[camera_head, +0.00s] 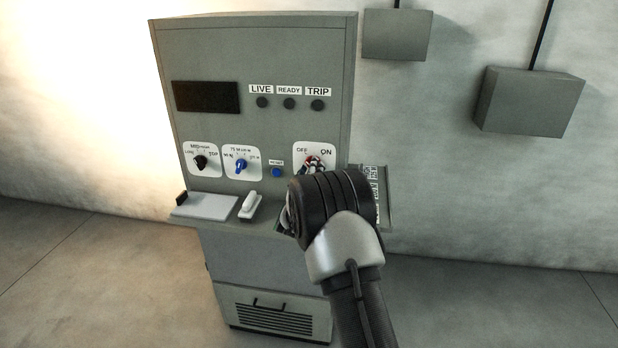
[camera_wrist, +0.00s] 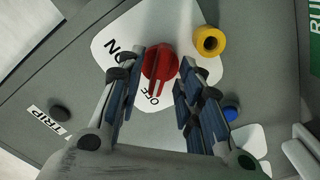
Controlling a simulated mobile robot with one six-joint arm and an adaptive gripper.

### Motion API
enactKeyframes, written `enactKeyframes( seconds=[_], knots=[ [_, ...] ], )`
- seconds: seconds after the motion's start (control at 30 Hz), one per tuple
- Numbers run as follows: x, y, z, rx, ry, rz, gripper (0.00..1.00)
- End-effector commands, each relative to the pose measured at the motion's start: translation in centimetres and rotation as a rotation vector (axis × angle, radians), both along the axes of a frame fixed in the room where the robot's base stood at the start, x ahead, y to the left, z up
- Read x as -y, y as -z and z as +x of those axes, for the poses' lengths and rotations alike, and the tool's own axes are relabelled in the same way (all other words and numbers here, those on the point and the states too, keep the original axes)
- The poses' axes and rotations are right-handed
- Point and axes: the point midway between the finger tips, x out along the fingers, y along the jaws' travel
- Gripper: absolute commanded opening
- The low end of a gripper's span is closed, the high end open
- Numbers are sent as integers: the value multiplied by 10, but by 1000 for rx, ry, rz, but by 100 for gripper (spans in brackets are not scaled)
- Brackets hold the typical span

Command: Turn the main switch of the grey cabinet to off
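The grey cabinet (camera_head: 262,62) stands against the wall. Its main switch is a red knob (camera_wrist: 158,62) on a white plate (camera_wrist: 120,28) marked ON and OFF. In the wrist view the knob's bar runs toward the OFF label (camera_wrist: 152,97). My gripper (camera_wrist: 160,68) is open, with one finger on each side of the knob. The left finger lies close to the knob's edge; I cannot tell whether it touches. In the head view my wrist hides most of the gripper and part of the switch.
A yellow round part (camera_wrist: 208,41) sits beside the switch, near my right finger. A blue button (camera_head: 276,172) and two dials, one black (camera_head: 200,162) and one blue (camera_head: 240,166), are to the left. A shelf (camera_head: 190,217) juts out below. Wall boxes (camera_head: 528,102) hang at right.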

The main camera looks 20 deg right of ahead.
Motion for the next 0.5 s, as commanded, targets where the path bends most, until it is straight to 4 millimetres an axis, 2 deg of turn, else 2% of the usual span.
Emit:
enactKeyframes(
  seconds=[0.17,0.5],
  knots=[
    [-16,0,-22,-2,-2,0,33],
    [-54,-1,-79,-1,-2,0,33]
  ],
)
